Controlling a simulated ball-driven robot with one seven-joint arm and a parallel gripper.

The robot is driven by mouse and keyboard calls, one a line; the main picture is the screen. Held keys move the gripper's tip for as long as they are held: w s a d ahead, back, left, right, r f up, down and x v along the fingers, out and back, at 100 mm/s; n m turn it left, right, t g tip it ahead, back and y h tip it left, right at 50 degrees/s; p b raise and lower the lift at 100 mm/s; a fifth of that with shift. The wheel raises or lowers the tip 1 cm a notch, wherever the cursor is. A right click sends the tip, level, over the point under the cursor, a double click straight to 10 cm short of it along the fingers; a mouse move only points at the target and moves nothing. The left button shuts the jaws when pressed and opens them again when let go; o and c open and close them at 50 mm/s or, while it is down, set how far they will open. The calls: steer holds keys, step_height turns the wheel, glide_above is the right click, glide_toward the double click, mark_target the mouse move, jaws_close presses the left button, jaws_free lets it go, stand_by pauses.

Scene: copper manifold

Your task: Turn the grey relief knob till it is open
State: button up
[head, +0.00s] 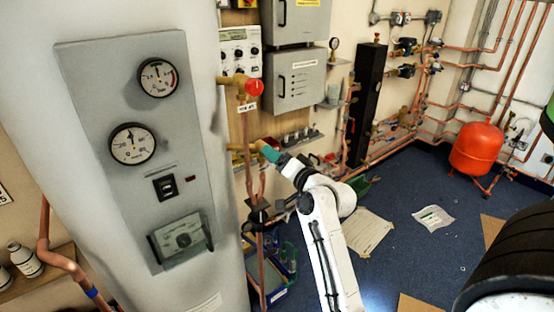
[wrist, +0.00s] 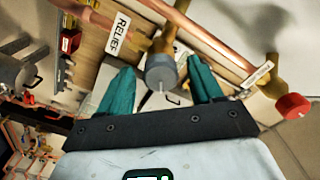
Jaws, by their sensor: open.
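The grey relief knob (wrist: 161,74) shows in the wrist view, round, with a white mark on its face, at the end of a brass valve on a copper pipe. A white tag reading "RELIEF" (wrist: 118,32) hangs beside it. My gripper (wrist: 160,68) is open, with one teal finger on each side of the knob in the picture. I see gaps on both sides and cannot tell how deep the knob sits between the fingers. In the head view my gripper (head: 268,152) is at the lower brass valve (head: 240,147), and the knob itself is hidden there.
A red knob (head: 254,87) on another brass valve sits above in the head view; it also shows in the wrist view (wrist: 293,106). The large white tank (head: 100,200) with gauges stands at left. Vertical copper pipes (head: 250,180) run close to my gripper.

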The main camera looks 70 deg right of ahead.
steer(key=b+v, duration=0.2)
steer(key=v, duration=0.9)
steer(key=shift+d, duration=0.1)
stand_by(0.4)
